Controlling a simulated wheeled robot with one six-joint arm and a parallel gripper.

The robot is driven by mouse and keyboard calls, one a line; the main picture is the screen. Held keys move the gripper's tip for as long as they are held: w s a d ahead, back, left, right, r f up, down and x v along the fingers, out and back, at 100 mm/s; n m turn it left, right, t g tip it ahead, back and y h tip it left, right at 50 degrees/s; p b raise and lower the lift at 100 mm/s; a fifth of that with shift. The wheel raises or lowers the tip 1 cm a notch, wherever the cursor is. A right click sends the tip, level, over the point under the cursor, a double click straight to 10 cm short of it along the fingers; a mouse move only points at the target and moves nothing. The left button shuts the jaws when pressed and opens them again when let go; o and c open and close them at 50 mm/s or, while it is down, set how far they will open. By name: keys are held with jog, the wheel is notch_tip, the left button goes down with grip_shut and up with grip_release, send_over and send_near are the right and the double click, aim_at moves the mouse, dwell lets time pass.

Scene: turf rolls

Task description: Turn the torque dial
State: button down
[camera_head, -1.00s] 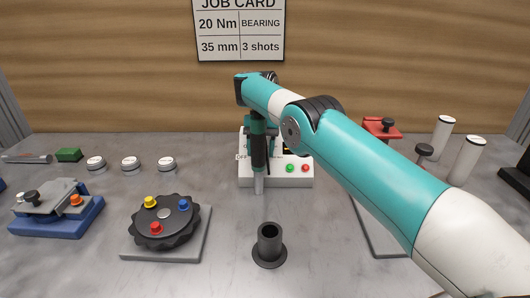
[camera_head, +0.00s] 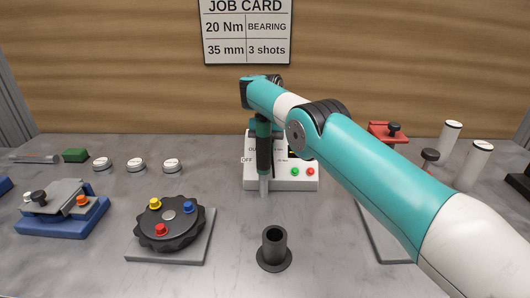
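A white control box (camera_head: 283,186) stands at the back middle, with a green button (camera_head: 295,171) and a red button (camera_head: 310,171) on its front. Part of an "OFF" label shows at its left side. I cannot make out a torque dial; my arm hides the middle of the box.
A black knobbed disc (camera_head: 170,228) with yellow, blue and red pegs sits front left. A black flanged tube (camera_head: 274,248) stands front middle. A blue-based fixture (camera_head: 62,216) is at left, white cylinders (camera_head: 473,165) at right. The job card (camera_head: 246,32) reads 20 Nm.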

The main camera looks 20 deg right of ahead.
jog(key=shift+d, duration=0.3)
dwell(0.4)
